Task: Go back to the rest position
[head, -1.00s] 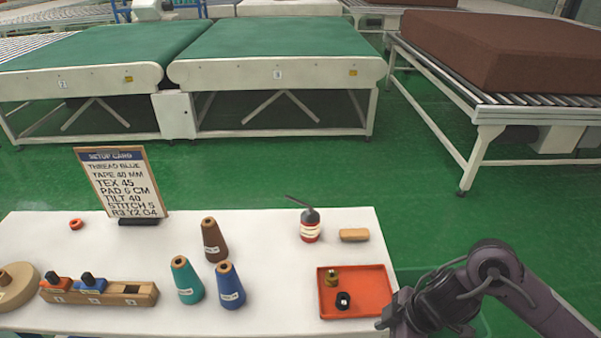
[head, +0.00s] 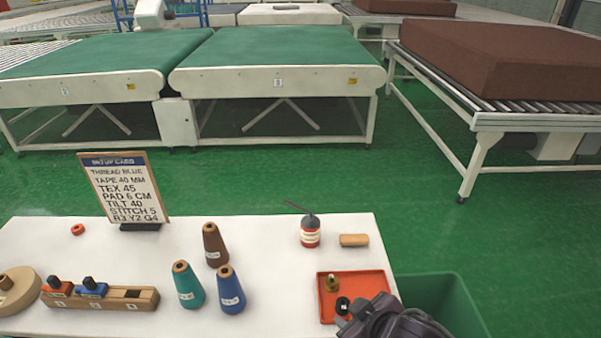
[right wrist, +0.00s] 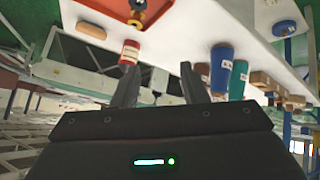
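My right gripper (head: 350,322) is low at the right front of the white table, over the front right corner of the red tray (head: 327,287). In the right wrist view its two fingers (right wrist: 158,75) stand apart with nothing between them. The tray holds a brass piece (head: 331,283) and a black piece (head: 342,305), the latter partly covered by the gripper. My left gripper is in neither view. The setup card (head: 124,190) stands upright at the back left of the table.
Brown (head: 214,244), teal (head: 187,284) and blue (head: 231,290) cones stand mid-table. A green bin (head: 440,295) is right of the table. A brown mattress (head: 510,60) rests on rollers.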

